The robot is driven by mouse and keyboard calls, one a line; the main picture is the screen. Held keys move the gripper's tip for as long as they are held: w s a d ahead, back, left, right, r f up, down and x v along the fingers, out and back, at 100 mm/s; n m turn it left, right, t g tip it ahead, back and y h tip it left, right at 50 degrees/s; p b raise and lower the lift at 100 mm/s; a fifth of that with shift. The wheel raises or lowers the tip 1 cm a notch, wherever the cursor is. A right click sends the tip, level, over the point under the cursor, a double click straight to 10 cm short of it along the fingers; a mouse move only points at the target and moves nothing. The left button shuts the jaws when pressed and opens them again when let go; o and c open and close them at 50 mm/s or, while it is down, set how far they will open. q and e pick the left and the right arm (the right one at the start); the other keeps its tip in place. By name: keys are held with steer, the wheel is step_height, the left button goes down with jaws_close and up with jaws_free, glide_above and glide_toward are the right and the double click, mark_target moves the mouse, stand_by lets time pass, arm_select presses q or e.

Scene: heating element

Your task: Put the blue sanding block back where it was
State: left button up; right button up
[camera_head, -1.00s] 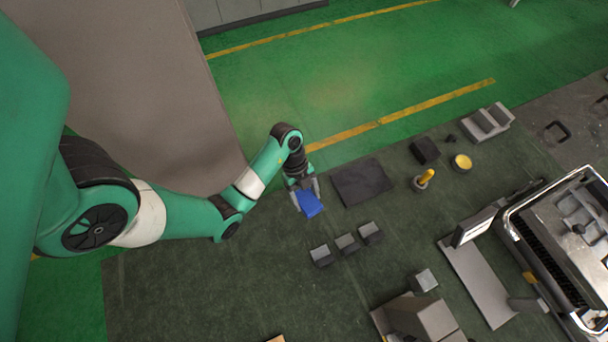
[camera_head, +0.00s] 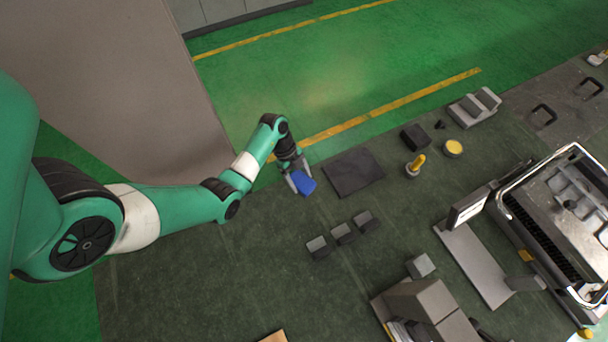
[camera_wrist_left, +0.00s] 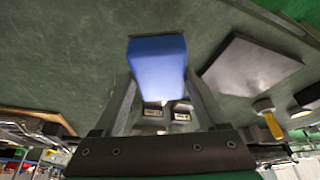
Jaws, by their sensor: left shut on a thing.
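The blue sanding block (camera_head: 305,184) is between the fingers of my left gripper (camera_head: 298,184), which is shut on it. In the left wrist view the blue block (camera_wrist_left: 158,68) sits between the two finger plates (camera_wrist_left: 160,102), over the dark green bench top. Whether it touches the bench I cannot tell. A flat dark square pad (camera_head: 352,172) lies just right of the block in the head view; it also shows in the left wrist view (camera_wrist_left: 250,66). My right gripper is in neither view.
Several small grey-topped blocks (camera_head: 342,233) stand in a row in front of the pad. A black block (camera_head: 414,137), a yellow-handled tool (camera_head: 416,165) and a yellow round tin (camera_head: 453,148) stand to the right. A metal machine (camera_head: 560,225) fills the far right. The bench's front left is clear.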

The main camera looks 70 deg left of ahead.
mark_target(302, 174)
arm_select(q)
steer(key=shift+w+a+f+b, duration=0.15)
steer(key=shift+w+a+f, duration=0.1)
steer(key=shift+f, duration=0.25)
steer(key=shift+w+a+f+b, duration=0.15)
steer(key=shift+w+f, duration=0.1)
steer(key=shift+f, duration=0.25)
steer(key=shift+w+a+f, duration=0.1)
steer(key=shift+w, duration=0.15)
steer(key=shift+w+f+b, duration=0.1)
steer(key=shift+f+b, duration=0.2)
step_height(302, 174, down, 3)
steer(key=shift+a+b, duration=0.1)
steer(key=shift+b, duration=0.7)
steer(key=shift+r, duration=0.1)
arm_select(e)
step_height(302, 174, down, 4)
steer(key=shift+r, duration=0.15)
